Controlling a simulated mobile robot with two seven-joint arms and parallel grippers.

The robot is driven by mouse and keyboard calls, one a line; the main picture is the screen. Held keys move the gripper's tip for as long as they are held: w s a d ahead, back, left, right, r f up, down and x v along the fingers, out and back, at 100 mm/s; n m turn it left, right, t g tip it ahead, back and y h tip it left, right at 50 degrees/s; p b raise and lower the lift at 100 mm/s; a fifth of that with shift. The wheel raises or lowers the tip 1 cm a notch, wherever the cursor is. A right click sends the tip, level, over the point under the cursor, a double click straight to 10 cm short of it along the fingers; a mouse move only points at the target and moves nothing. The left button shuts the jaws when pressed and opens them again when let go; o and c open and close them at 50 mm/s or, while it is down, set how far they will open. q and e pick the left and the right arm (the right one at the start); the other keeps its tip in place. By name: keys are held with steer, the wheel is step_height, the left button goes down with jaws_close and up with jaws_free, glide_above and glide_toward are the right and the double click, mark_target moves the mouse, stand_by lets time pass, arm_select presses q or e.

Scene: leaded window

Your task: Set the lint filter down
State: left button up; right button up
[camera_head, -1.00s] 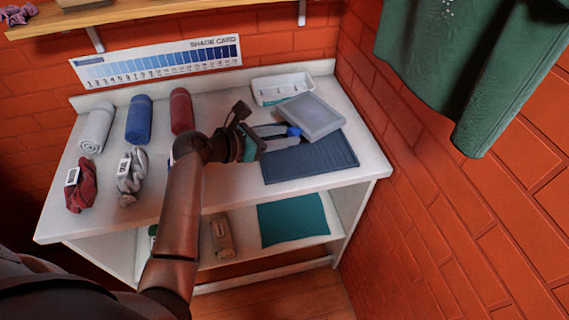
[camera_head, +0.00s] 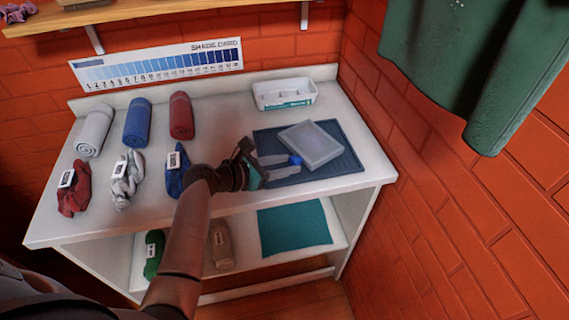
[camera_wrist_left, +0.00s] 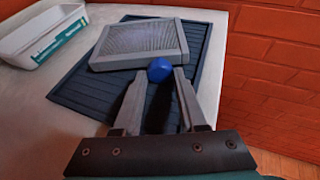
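The lint filter (camera_head: 311,145) is a flat grey frame with a mesh face and a blue knob. It is over the dark blue ribbed mat (camera_head: 349,164), nearly level, and looks to be on it or just above; I cannot tell if a small gap is left. In the left wrist view the lint filter (camera_wrist_left: 139,41) is ahead of the fingers. My left gripper (camera_head: 291,161) has its fingertips on either side of the blue knob (camera_wrist_left: 160,70), closed on it. My right gripper is not in view.
A white tray (camera_head: 284,93) with a teal label stands behind the mat. Rolled towels (camera_head: 138,122) and tagged cloth bundles (camera_head: 125,180) fill the left of the white counter (camera_head: 225,112). A brick wall (camera_head: 450,210) and green cloth (camera_head: 470,70) are on the right.

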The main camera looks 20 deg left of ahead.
arm_select(q)
steer(key=o, duration=0.5)
steer(key=shift+c, duration=0.2)
steer(key=shift+r, duration=0.15)
steer(key=p+v, duration=0.2)
steer(key=v, duration=1)
steer(key=shift+p, duration=0.3)
steer(key=shift+d, duration=0.1)
